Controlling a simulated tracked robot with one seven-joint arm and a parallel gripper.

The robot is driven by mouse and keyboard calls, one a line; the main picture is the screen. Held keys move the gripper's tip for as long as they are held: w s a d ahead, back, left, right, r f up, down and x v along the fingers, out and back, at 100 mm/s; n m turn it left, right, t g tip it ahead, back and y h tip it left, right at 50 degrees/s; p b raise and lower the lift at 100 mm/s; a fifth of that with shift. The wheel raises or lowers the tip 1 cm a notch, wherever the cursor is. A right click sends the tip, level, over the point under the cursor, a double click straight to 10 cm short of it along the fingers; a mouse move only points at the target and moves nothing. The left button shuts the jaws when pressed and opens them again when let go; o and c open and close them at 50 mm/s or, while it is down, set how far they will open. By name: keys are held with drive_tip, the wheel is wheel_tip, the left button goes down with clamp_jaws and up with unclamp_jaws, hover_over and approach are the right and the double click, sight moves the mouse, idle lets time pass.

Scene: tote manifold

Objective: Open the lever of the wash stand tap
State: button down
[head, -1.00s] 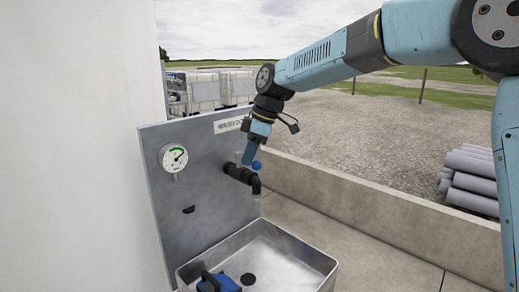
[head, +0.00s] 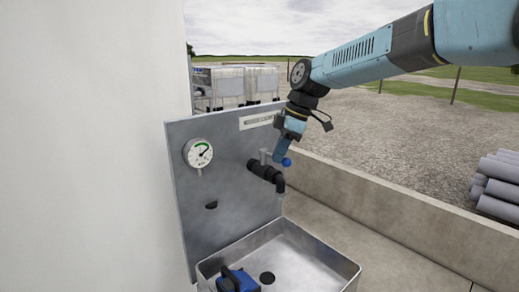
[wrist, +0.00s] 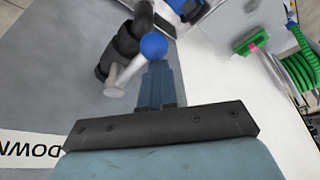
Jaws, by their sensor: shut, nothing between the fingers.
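The wash stand tap is a black pipe (head: 262,171) with a downturned spout, standing out from a grey metal back panel. Its lever is a pale rod (wrist: 128,72) ending in a blue ball (head: 287,162). My gripper (head: 278,157) points down at the tap, with its shut fingers close beside the blue ball. In the wrist view the shut, empty fingers (wrist: 158,68) end just below the ball (wrist: 153,46), and the lever lies to their left. I cannot tell whether fingertip and ball touch.
The grey panel (head: 232,190) carries a round gauge (head: 198,153) and a label. Below is a metal basin (head: 330,262) holding a blue and black object (head: 237,281). A white wall (head: 90,150) stands left; a low concrete wall (head: 400,203) runs behind. A green hose (wrist: 298,70) shows in the wrist view.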

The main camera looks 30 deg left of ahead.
drive_tip(key=shift+w+d, duration=0.3)
drive_tip(key=shift+w, duration=0.1)
drive_tip(key=v, duration=0.9)
drive_tip(key=shift+a+r, duration=0.2)
drive_tip(key=shift+r, duration=0.15)
drive_tip(key=shift+s, duration=0.15)
